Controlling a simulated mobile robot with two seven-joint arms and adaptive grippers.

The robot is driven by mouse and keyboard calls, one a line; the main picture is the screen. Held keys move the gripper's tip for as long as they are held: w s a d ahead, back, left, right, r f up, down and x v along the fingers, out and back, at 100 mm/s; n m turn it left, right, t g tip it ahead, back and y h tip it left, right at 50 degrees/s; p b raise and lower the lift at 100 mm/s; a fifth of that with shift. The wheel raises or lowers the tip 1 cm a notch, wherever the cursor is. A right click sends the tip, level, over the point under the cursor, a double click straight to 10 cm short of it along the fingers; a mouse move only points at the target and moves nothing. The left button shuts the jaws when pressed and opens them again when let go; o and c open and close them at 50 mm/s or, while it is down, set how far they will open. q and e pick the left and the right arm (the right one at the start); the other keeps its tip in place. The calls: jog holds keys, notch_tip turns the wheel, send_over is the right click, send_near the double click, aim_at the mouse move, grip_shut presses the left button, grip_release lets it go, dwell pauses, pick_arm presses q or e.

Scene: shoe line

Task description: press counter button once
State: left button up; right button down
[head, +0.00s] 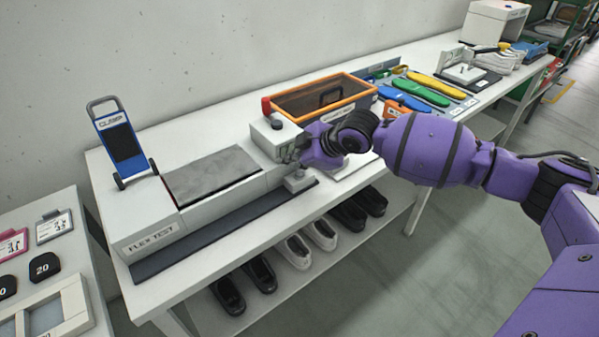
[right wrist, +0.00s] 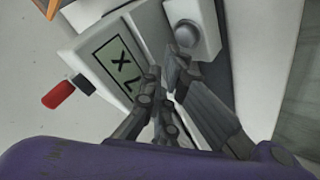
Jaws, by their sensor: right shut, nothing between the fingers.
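The counter button is a grey dome on a small pale block (head: 298,183), which stands on the dark strip in front of the flex test machine (head: 152,228). In the right wrist view the dome (right wrist: 187,34) shows near the top, just beyond my fingertips. My right gripper (head: 291,153) is shut and empty, in front of the machine's end box and close above the button block. In the right wrist view the gripper (right wrist: 170,68) points towards the dome. I cannot tell whether the tips touch it. My left gripper is not in view.
The machine's end box (head: 266,140) carries a red-tipped part (head: 266,106) and, in the right wrist view, a display panel (right wrist: 119,65) with dark characters. An orange-rimmed bin (head: 368,97) stands behind my wrist. A blue clamp stand (head: 122,142) is at left. Shoes sit on the lower shelf.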

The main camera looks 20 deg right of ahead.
jog(key=shift+f, duration=0.15)
jog(key=shift+f, duration=0.3)
dwell(0.3)
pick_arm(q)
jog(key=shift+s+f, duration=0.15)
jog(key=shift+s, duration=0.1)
pick_arm(e)
jog(key=shift+s+f, duration=0.2)
jog(key=shift+f, duration=0.35)
jog(key=shift+s+f, duration=0.2)
jog(key=shift+f, duration=0.3)
jog(key=shift+w+d+r, duration=0.1)
jog(key=shift+w+r, duration=0.05)
jog(key=shift+r, duration=0.05)
jog(key=shift+w+r, duration=0.3)
jog(key=shift+r, duration=0.5)
jog(key=shift+w+r+p, duration=0.35)
jog(key=shift+r, duration=0.25)
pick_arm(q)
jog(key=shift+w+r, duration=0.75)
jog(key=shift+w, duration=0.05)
pick_arm(e)
jog(key=shift+r, duration=0.2)
